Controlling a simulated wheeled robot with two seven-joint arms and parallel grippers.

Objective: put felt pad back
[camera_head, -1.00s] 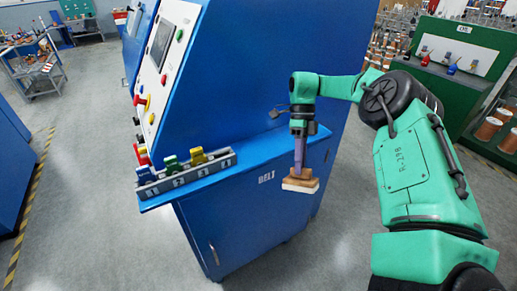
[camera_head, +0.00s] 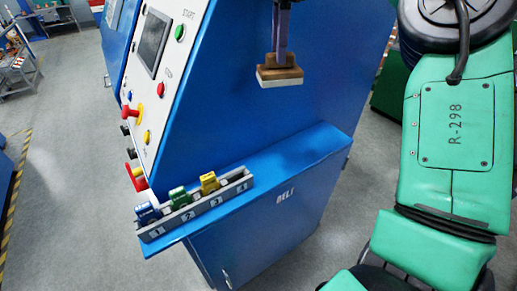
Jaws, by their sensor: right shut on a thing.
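The felt pad (camera_head: 279,81) is a brown block with a pale underside, at the top centre of the head view. My right gripper (camera_head: 281,55) is shut on it from above and holds it in the air in front of the blue machine's side. Only the purple-grey fingers show; the rest of the gripper is cut off by the top edge. A grey rack (camera_head: 196,205) with numbered slots sits on the blue ledge. A blue item, a green item (camera_head: 182,198) and a yellow item (camera_head: 209,183) stand in it; the slot marked 4 looks empty. My left gripper is not in view.
The blue machine (camera_head: 225,95) has a white control panel (camera_head: 158,70) with buttons, a screen and a red-handled lever. Grey floor lies at the left.

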